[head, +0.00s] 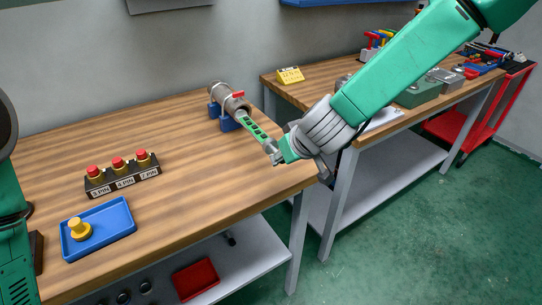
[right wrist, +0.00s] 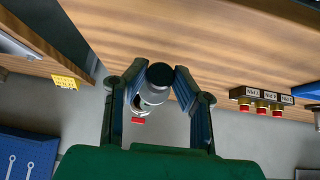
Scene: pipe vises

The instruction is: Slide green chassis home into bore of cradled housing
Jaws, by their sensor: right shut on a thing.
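The housing (head: 228,98), a grey-brown cylinder with a red part on top, lies in a blue cradle (head: 231,125) at the back right of the wooden bench. The green chassis (head: 255,128), a slotted strip, reaches from the housing's near mouth to my right gripper (head: 275,151). Its far end appears to be inside the bore; how deep is hidden. My right gripper is shut on the chassis's near end. In the right wrist view its fingers (right wrist: 160,73) close around a dark round end, with the grey housing (right wrist: 152,95) behind. My left gripper is out of view.
A black block (head: 123,178) with several red-topped plugs stands on the bench's left half. A blue tray (head: 120,216) holds a yellow knobbed piece (head: 79,230). A second bench with a yellow sign (head: 290,75) stands to the right. The bench middle is clear.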

